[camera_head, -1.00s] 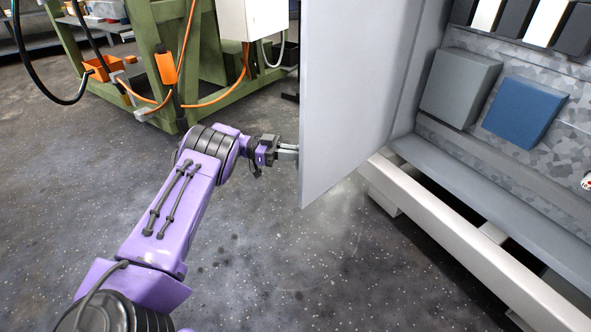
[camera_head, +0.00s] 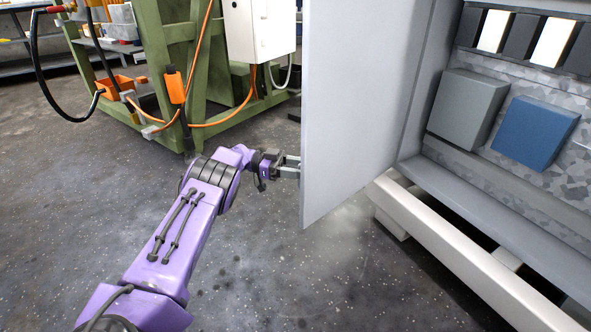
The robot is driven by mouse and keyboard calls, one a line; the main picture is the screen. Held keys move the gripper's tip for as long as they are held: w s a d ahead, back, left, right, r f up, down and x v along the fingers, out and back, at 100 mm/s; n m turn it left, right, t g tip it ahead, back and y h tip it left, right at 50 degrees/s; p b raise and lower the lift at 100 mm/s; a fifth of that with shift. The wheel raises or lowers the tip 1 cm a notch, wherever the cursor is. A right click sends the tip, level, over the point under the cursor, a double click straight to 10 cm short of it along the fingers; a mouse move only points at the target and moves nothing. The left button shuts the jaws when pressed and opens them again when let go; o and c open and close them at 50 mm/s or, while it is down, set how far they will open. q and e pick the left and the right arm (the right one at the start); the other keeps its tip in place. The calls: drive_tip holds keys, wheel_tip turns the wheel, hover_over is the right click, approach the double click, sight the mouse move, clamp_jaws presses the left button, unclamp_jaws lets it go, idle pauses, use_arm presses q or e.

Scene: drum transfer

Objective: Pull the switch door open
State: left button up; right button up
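The switch door (camera_head: 355,95) is a flat light grey panel in the middle of the head view. It stands swung out from the cabinet (camera_head: 510,165), whose inside shows a grey box (camera_head: 466,108) and a blue box (camera_head: 535,132). My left gripper (camera_head: 291,166), on the purple arm, is at the door's left, free edge. Its fingertips reach the door's edge and their ends are hidden behind the panel, so I cannot tell whether they grip it. My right gripper is not in view.
A white base beam (camera_head: 455,240) runs along the cabinet's foot. A green frame (camera_head: 190,70) with a white box (camera_head: 262,32), orange cables and an orange tray (camera_head: 118,86) stands at the back left. The speckled floor around my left arm is clear.

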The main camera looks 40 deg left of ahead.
use_arm(q)
drive_tip(key=shift+s+a+r, duration=0.1)
drive_tip(key=shift+a+r, duration=0.05)
drive_tip(key=shift+a, duration=0.05)
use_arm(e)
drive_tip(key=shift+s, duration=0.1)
use_arm(q)
drive_tip(key=shift+s+a, duration=0.15)
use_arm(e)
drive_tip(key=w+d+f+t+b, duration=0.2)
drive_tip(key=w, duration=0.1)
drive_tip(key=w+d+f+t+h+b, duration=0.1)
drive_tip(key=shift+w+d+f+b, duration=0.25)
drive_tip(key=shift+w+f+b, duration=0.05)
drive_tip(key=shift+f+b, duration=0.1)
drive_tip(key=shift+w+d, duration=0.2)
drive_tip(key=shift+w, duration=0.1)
use_arm(q)
drive_tip(key=v, duration=1)
drive_tip(key=shift+s+a, duration=0.15)
drive_tip(key=shift+a, duration=0.05)
